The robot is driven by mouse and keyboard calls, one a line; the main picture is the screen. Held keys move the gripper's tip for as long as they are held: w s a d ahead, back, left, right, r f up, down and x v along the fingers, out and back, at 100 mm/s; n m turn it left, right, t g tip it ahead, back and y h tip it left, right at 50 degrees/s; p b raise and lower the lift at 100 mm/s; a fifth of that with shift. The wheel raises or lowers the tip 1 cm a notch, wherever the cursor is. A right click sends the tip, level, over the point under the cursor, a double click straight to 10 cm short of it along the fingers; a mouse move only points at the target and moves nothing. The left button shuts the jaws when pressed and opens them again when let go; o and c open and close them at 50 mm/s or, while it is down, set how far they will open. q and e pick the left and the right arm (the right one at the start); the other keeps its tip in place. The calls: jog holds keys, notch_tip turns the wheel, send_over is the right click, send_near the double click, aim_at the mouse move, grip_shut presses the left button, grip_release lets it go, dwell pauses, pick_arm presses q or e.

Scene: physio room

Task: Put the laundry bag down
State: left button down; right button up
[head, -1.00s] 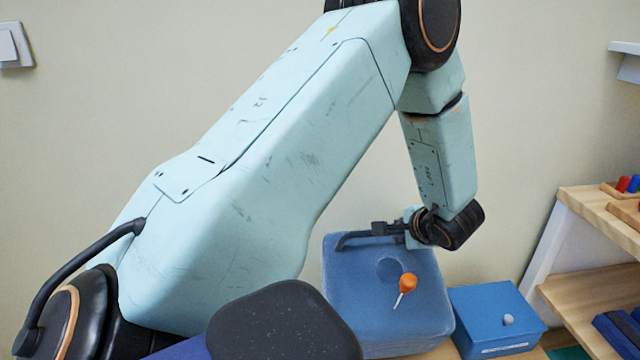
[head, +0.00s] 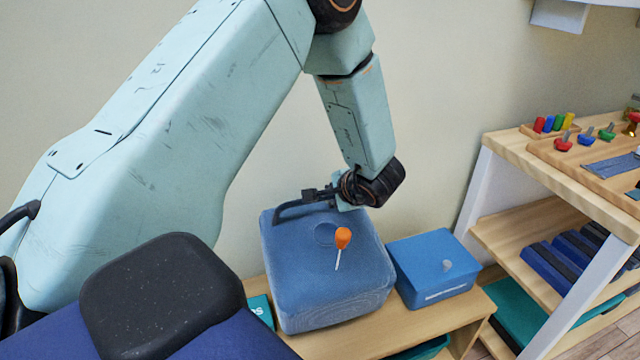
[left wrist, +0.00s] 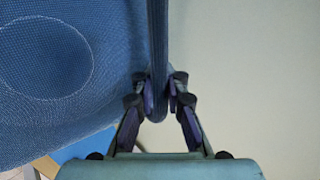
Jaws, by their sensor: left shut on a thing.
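The laundry bag (head: 295,265) is a blue, boxy fabric bag with a round seam on its top. It stands upright at the wooden bench; I cannot tell if its base touches the wood. My left gripper (head: 309,196) is at the bag's back top edge, shut on its dark strap handle. In the left wrist view, the gripper (left wrist: 160,88) pinches the dark blue strap (left wrist: 157,45), with the bag (left wrist: 60,75) to the left. My right gripper is not in view.
A blue lidded box (head: 432,268) stands close on the bag's right. An orange object with a white stick (head: 343,240) shows over the bag. A wooden shelf unit (head: 540,157) with coloured pegs stands at the right. A dark padded piece (head: 160,300) fills the lower left.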

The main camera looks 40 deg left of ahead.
aim_at(335, 218)
pick_arm(q)
jog(key=shift+w+f+b, duration=0.3)
jog(key=shift+f, duration=0.55)
jog(key=shift+s+f, duration=0.1)
jog(key=shift+f, duration=0.25)
jog(key=f+b, duration=0.1)
jog(key=f, duration=0.1)
jog(key=f+b, duration=0.1)
jog(key=f, duration=0.1)
jog(key=shift+s+f+b, duration=0.2)
jog(key=shift+f+b, duration=0.05)
jog(key=shift+b, duration=0.1)
jog(key=shift+r, duration=0.1)
jog(key=c, duration=1.8)
grip_release()
jog(key=o, duration=0.4)
jog(key=shift+o, duration=0.2)
